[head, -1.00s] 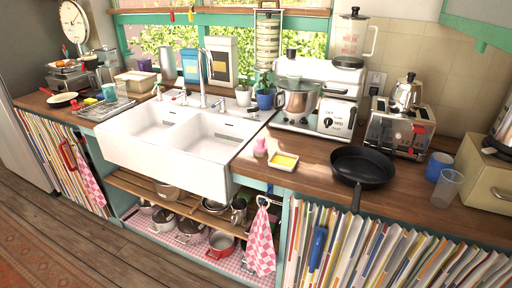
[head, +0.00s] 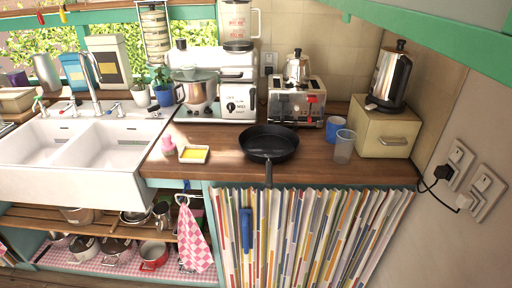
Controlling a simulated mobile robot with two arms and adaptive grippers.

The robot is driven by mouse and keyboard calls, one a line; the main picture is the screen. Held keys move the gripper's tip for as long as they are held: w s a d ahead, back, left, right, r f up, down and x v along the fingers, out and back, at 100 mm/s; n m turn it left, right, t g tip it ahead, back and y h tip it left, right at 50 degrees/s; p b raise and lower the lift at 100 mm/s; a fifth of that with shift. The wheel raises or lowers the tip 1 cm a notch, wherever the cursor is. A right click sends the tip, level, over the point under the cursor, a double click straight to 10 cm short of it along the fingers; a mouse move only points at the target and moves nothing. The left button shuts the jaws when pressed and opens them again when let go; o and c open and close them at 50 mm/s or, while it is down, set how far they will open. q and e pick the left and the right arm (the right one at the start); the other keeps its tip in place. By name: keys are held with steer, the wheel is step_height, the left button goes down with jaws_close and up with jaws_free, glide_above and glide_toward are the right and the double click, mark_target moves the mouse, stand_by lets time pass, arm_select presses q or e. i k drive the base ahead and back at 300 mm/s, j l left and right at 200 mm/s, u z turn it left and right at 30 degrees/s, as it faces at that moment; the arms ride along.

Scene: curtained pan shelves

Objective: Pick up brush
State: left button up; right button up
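I cannot clearly make out a brush. A small pink upright item (head: 168,145) stands on the wooden counter right of the sink; it is too small to tell whether it is a brush. Right of it is a small white dish (head: 194,160) with something yellow in it. A blue, handle-like item (head: 246,230) hangs in front of the striped curtain below the counter; I cannot tell what it is. Neither of my grippers is in view.
A black pan (head: 268,143) lies on the counter (head: 225,168), its handle over the front edge. Behind are a mixer (head: 197,90), toaster (head: 297,103) and kettle (head: 390,75). A blue cup (head: 335,128) and clear glass (head: 344,147) stand right. The double sink (head: 90,150) is left.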

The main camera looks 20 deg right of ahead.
mark_target(169, 146)
steer(key=z, duration=0.45)
steer(key=i+j+z, duration=0.1)
steer(key=j+z, duration=0.8)
steer(key=j, duration=0.15)
steer(key=j+z, duration=0.45)
steer(key=j, duration=0.15)
